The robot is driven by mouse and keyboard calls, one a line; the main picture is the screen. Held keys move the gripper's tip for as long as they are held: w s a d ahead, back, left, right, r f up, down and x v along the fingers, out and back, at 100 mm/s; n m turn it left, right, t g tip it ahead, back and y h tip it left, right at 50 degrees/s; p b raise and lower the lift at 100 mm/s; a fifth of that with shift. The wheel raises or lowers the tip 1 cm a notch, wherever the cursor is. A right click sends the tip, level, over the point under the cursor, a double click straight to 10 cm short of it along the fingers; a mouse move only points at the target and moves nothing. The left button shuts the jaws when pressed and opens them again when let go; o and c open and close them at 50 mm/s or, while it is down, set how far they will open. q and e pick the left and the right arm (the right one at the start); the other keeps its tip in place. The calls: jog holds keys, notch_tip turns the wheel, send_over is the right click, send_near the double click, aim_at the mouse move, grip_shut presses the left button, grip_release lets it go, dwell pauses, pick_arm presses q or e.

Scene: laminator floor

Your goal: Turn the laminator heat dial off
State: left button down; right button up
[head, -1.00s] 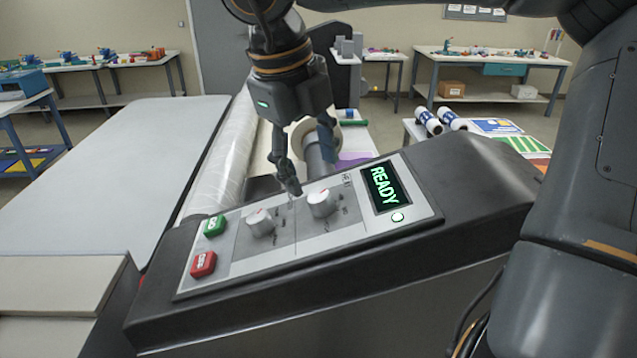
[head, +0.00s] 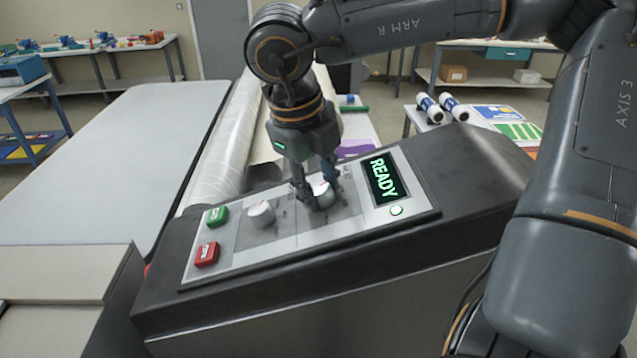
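The laminator's sloped control panel (head: 345,226) carries two white dials with red marks. The left dial (head: 261,214) stands free. The right dial (head: 322,194) is beside the display, with my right gripper (head: 318,192) down over it. One dark finger is at the dial's left side and the other is behind and to its right. The fingers straddle the dial and partly cover it; I cannot tell whether they press on it. The dial labels are too small to read, so I cannot tell which is heat. My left gripper is not in view.
A green button (head: 217,216) and a red button (head: 206,254) sit at the panel's left end. The lit display (head: 384,178) reads READY, with a green lamp (head: 396,210) below it. A wrapped film roll (head: 222,150) lies behind the panel.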

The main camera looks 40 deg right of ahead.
dwell(0.3)
jog(key=shift+f+n+b, duration=0.1)
jog(key=shift+n+b, duration=0.7)
jog(key=shift+n, duration=0.2)
jog(key=n+y+b, duration=0.1)
jog(key=n, duration=0.1)
jog(key=shift+d+n, duration=0.1)
jog(key=shift+n, duration=0.2)
jog(key=n, duration=0.3)
jog(key=shift+w+r+g+y, duration=0.1)
jog(key=shift+r+g+y, duration=0.1)
jog(key=shift+g+y, duration=0.2)
jog(key=shift+d+n+g, duration=0.1)
jog(key=shift+n+g, duration=0.2)
jog(key=shift+n, duration=1.5)
jog(key=shift+w+n+y, duration=0.1)
jog(key=shift+n+y, duration=0.2)
jog(key=o, duration=1.2)
jog(key=shift+c, duration=0.2)
